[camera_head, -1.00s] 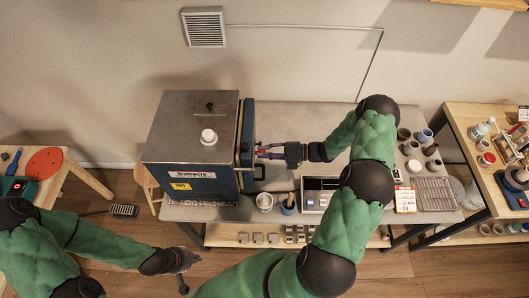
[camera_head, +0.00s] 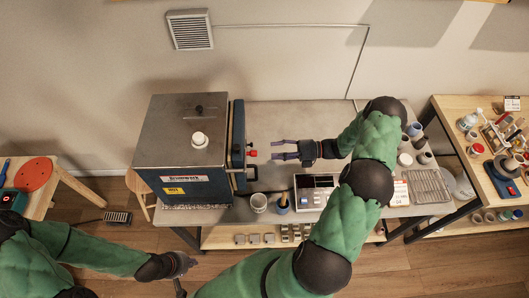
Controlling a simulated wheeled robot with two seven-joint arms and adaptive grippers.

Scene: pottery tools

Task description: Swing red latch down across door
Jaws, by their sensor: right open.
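The kiln (camera_head: 183,150) is a grey-topped box with dark blue sides on the left of the metal table. Its dark blue door (camera_head: 238,145) is on the right side and looks closed against the body. The small red latch (camera_head: 252,153) sticks out from the door's outer face; its exact angle is too small to tell. My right gripper (camera_head: 279,149) is open and empty, pointing left at the latch with a clear gap between them. My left gripper (camera_head: 184,271) hangs low in front of the table, away from the kiln; its finger state is unclear.
Several cups and a wire rack (camera_head: 428,187) are at the table's right. The table behind my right gripper is clear.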

